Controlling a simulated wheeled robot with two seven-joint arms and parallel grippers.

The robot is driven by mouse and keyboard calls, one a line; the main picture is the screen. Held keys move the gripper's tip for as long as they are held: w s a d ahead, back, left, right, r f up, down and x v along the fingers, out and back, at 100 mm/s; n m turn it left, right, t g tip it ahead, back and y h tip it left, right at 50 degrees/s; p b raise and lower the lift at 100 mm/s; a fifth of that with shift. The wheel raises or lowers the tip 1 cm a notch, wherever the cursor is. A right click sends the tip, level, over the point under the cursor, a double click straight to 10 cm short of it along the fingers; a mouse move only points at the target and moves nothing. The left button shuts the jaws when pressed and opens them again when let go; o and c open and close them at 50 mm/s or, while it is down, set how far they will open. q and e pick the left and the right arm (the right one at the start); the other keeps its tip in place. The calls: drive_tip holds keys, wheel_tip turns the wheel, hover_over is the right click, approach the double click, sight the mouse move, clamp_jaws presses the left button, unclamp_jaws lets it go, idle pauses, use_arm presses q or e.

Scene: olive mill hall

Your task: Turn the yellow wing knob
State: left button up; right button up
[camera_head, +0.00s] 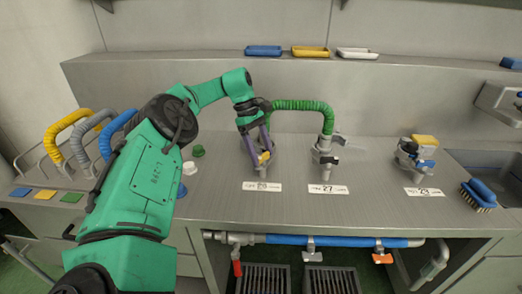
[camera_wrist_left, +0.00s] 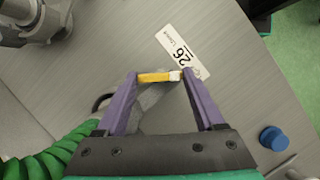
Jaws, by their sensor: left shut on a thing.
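The yellow wing knob (camera_wrist_left: 158,77) sits between the two purple fingers of my left gripper (camera_wrist_left: 160,75) in the left wrist view. One end of the knob is pale, and both fingertips are against its ends. In the head view the knob (camera_head: 264,158) is a small yellow patch at my left gripper (camera_head: 263,157), above the label numbered 26 (camera_head: 262,186). The fitting under it is mostly hidden by the gripper. My right gripper is not in view.
A green ribbed hose (camera_head: 300,104) arches from behind my gripper to the valve at label 27 (camera_head: 327,189). Another valve with a blue handle (camera_head: 425,163) stands right, near a blue brush (camera_head: 480,194). Yellow, grey and blue hoses stand left. The counter front is mostly clear.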

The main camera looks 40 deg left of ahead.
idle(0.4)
use_arm(q)
drive_tip(key=o, duration=1.4)
